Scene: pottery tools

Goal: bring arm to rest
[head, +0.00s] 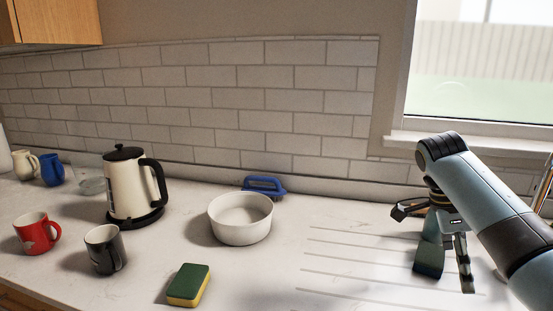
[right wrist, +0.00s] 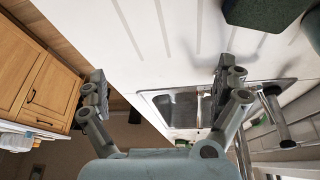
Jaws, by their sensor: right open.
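My right gripper (head: 418,211) is at the right of the head view, above the ribbed draining part of the counter. In the right wrist view its two fingers (right wrist: 157,82) stand wide apart with nothing between them. Behind the gap are the white counter, its edge and the floor. A dark teal block-like shape (head: 428,258) shows just below the gripper in the head view; I cannot tell whether it touches it. My left gripper is in neither view.
A white bowl (head: 241,219), blue-handled brush (head: 264,186), kettle (head: 130,186), sponge (head: 188,285), black mug (head: 105,249) and red mug (head: 37,233) stand left of the arm. A sink (right wrist: 178,108) and faucet (right wrist: 275,112) are near the gripper. The counter between bowl and gripper is clear.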

